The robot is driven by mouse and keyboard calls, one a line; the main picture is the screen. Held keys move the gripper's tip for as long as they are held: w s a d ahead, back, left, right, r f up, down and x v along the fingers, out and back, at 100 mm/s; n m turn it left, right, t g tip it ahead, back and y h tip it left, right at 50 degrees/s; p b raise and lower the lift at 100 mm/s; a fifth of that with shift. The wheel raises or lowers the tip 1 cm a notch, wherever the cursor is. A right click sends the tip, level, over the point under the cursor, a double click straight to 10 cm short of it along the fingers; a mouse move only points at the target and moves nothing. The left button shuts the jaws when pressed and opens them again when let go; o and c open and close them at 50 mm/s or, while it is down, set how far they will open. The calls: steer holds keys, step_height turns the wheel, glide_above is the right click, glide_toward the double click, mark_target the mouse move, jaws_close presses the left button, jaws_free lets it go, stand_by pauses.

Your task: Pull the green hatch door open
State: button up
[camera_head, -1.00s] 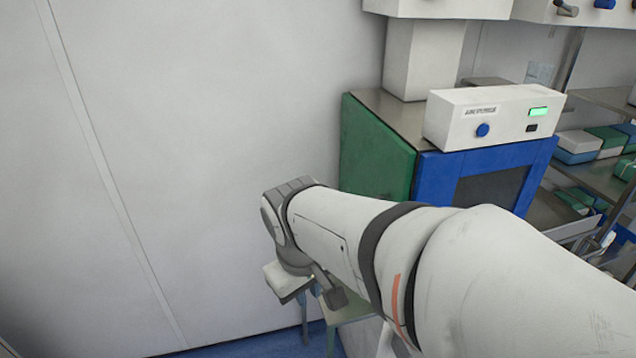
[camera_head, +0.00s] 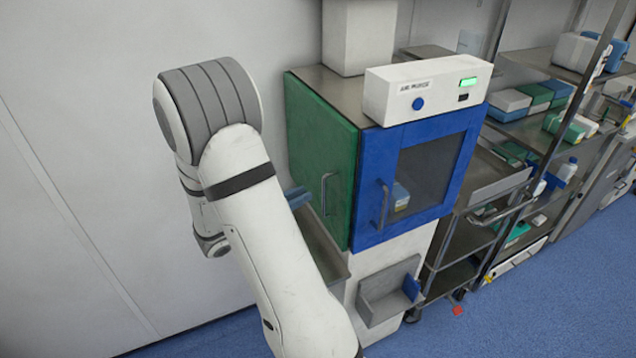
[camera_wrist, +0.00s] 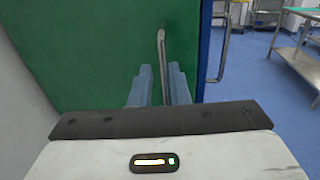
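The green hatch door (camera_head: 318,150) is on the left side of the cabinet and looks shut. It has an upright metal handle (camera_head: 329,195) near its right edge. My gripper (camera_head: 299,196) points at the door from the left, close to the handle. In the wrist view my gripper (camera_wrist: 160,74) has its two blue fingers apart. There the handle (camera_wrist: 162,50) lines up with the gap between the fingers, and its lower part shows between them. The green door (camera_wrist: 85,50) fills the left and middle behind. I cannot tell whether the fingers touch the handle.
A blue door (camera_head: 432,175) with a window and its own handle (camera_head: 382,207) adjoins on the right. A white box (camera_head: 425,90) sits on the cabinet. A grey bracket (camera_head: 388,293) juts out below. A plain wall (camera_head: 80,130) stands at the left. Shelves are farther right.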

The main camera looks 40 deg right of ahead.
steer(key=d+p, duration=0.2)
steer(key=d, duration=0.5)
steer(key=shift+s+d, duration=0.15)
steer(key=shift+d, duration=0.2)
jaws_close()
steer(key=shift+a, duration=0.3)
